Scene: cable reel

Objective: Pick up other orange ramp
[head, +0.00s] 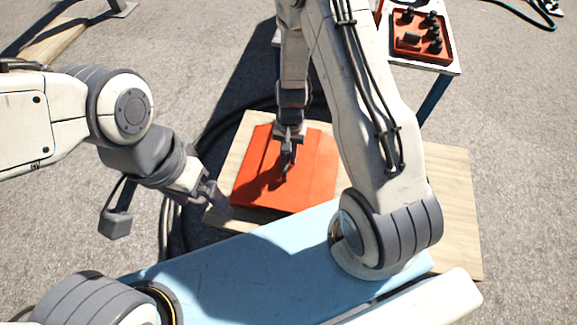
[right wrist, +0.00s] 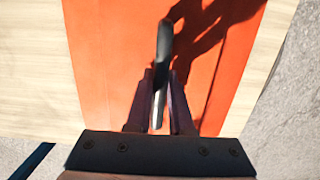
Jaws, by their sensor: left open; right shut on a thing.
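The orange ramp (head: 315,165) lies on a pale wooden board in the head view. Its orange surface (right wrist: 110,60) fills the middle of the right wrist view. My right gripper (head: 287,168) is over the middle of the ramp. In the right wrist view its fingers (right wrist: 160,100) are closed around a slim dark grip piece (right wrist: 164,45) standing on the ramp. I cannot tell whether the ramp is lifted off the board. My left gripper (head: 220,203) is open and empty, just left of the ramp's near left corner.
The wooden board (head: 455,210) extends right of the ramp. A dark cable (head: 208,140) curves along its left side. A small table (head: 440,64) at the upper right bears an orange tray (head: 410,50) with several dark parts. Bare pavement (head: 520,150) is clear on the right.

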